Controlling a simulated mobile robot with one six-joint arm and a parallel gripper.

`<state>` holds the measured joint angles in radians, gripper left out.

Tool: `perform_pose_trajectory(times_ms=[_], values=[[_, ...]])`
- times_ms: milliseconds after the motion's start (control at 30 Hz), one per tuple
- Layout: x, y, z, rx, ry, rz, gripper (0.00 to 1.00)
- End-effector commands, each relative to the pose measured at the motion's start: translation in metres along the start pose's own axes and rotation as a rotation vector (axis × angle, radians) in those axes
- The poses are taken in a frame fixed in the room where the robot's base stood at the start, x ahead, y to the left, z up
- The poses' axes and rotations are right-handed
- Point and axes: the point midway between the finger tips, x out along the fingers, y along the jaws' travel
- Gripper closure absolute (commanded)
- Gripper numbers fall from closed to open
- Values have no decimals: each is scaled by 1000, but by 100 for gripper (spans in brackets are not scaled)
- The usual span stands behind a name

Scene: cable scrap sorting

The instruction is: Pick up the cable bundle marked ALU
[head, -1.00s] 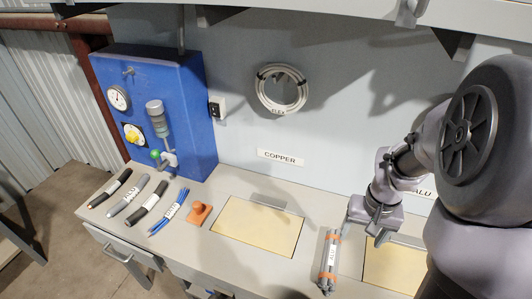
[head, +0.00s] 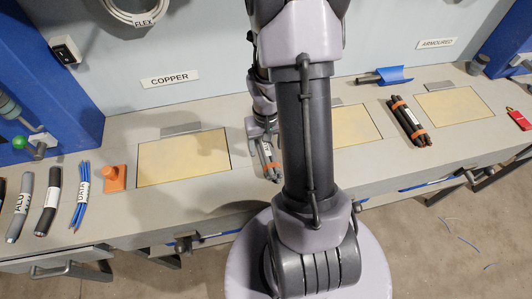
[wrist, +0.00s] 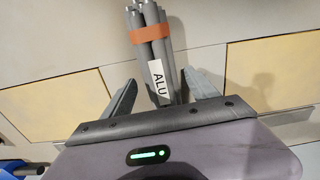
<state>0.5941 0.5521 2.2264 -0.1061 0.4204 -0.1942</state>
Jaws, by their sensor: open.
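The bundle marked ALU (wrist: 158,82) is several grey cables with an orange band and a white label. In the wrist view it runs from the top edge down between the fingers of my open gripper (wrist: 161,80), with gaps showing on both sides. Its lower end is hidden behind the gripper body. In the head view the bundle (head: 266,160) lies on the bench between two yellow panels, its far part hidden by my gripper (head: 262,138). A separate grey cable marked ALU (head: 20,206) lies at the far left.
A black cable (head: 48,200), blue DATA cables (head: 82,194) and an orange stamp-like block (head: 115,178) lie on the left. The yellow COPPER panel (head: 183,158) is clear. A dark bundle with orange bands (head: 408,121) lies on the right, near a blue scoop (head: 390,76).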

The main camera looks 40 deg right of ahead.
Motion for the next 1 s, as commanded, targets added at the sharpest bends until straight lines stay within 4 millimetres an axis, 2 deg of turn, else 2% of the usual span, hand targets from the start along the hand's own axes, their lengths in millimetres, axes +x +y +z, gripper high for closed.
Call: perform_pose_trajectory(times_ms=[33,100,300,633,1000], values=[[17,0,1,0,-3,0,31],[25,0,0,0,-2,0,31],[23,0,0,0,0,0,34],[22,0,0,0,0,0,98],[22,0,0,0,1,0,100]])
